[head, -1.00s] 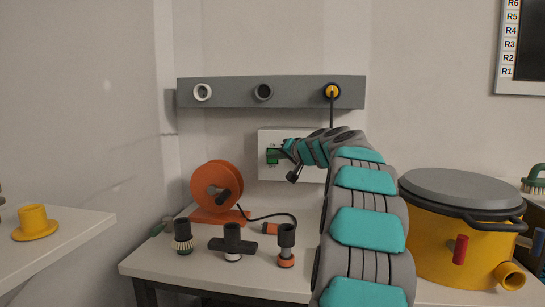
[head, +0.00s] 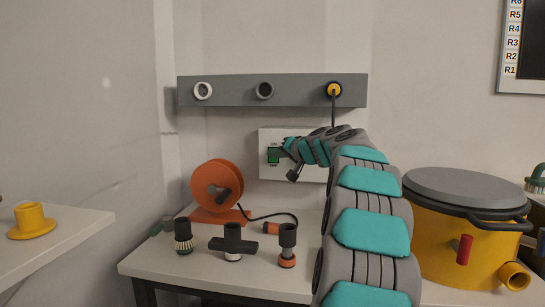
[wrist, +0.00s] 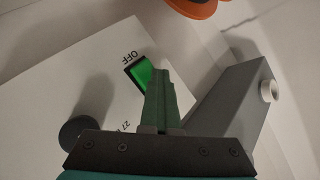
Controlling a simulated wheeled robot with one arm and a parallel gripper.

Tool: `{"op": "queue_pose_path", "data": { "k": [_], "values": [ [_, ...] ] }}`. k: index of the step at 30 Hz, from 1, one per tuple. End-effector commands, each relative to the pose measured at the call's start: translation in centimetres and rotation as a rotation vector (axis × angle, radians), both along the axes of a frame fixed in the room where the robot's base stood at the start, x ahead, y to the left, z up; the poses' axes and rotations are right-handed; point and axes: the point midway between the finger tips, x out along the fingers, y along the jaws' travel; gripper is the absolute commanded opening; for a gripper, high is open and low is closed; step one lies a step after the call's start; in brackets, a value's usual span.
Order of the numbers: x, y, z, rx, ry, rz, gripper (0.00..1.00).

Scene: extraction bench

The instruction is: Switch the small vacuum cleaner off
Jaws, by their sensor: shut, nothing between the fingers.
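A white control box (head: 262,172) is on the wall, with a green rocker switch (head: 272,157) marked ON above and OFF below. In the wrist view the bright green rocker (wrist: 145,70) sits beside the OFF mark. My gripper (head: 283,152) is shut and empty, its fingertips (wrist: 160,73) right by the rocker. I cannot tell whether they touch it, and they hide part of it. A dark knob (wrist: 84,132) is on the same box. A yellow drum (head: 430,235) with a grey lid, possibly the vacuum cleaner, stands at right.
A grey rail (head: 225,92) with ports runs above the box; a black cable hangs from its yellow plug (head: 334,90). An orange reel (head: 217,186) and several dark nozzles (head: 233,243) stand on the white bench (head: 165,264). A yellow flanged piece (head: 32,220) is at left.

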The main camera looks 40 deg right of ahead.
Motion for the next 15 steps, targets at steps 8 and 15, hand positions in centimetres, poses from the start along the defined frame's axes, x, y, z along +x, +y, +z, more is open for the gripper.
{"op": "queue_pose_path", "data": {
  "k": [8, 15],
  "values": [
    [-0.9, 0.4, 0.4, -0.003, -0.008, -0.011, 0.00],
    [-2.2, 2.3, 0.4, -0.001, -0.002, -0.003, 0.00]
  ]
}}
